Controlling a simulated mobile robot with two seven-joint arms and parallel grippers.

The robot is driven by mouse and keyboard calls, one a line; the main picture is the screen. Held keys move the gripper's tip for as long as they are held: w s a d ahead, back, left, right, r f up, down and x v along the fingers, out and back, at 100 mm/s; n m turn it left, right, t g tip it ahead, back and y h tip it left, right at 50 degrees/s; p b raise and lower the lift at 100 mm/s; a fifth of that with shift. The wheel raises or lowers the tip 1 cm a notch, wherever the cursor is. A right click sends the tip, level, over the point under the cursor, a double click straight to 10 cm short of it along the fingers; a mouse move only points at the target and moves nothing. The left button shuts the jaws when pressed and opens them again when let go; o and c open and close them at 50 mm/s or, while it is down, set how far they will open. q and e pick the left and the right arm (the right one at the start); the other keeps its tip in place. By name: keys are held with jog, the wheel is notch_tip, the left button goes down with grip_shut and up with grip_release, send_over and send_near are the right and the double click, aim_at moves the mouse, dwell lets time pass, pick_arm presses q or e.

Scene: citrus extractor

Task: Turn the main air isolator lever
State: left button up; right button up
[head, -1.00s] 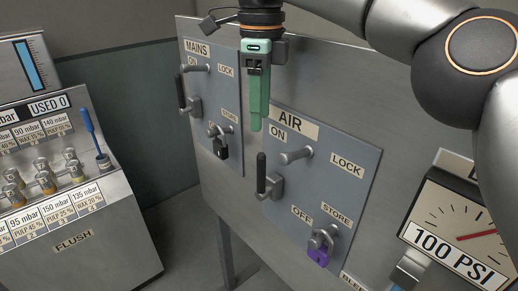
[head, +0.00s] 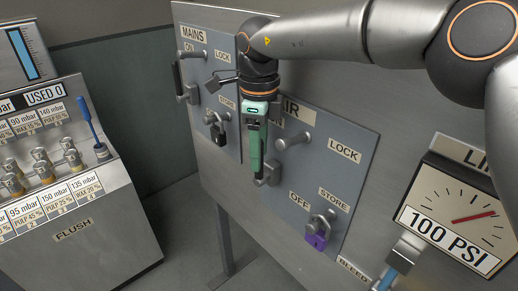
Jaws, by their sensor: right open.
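The AIR panel (head: 350,180) is blue-grey, with ON hidden and OFF and LOCK labels in view. The air isolator lever's grey hub (head: 270,174) shows just right of my right gripper (head: 258,177). The lever's black handle is hidden behind the gripper, so I cannot tell whether they touch. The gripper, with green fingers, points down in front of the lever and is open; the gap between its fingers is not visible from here. A grey peg (head: 292,140) sticks out right of the lever. A purple padlock (head: 317,241) hangs at the STORE fitting. My left gripper is not in view.
The MAINS lever (head: 179,78) and a dark padlock (head: 218,132) are to the left. A gauge (head: 455,215) reading 100 PSI is at right, above the bleed valve (head: 405,250). A console (head: 75,200) stands at far left.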

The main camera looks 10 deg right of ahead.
grip_shut()
dwell(0.4)
dwell(1.1)
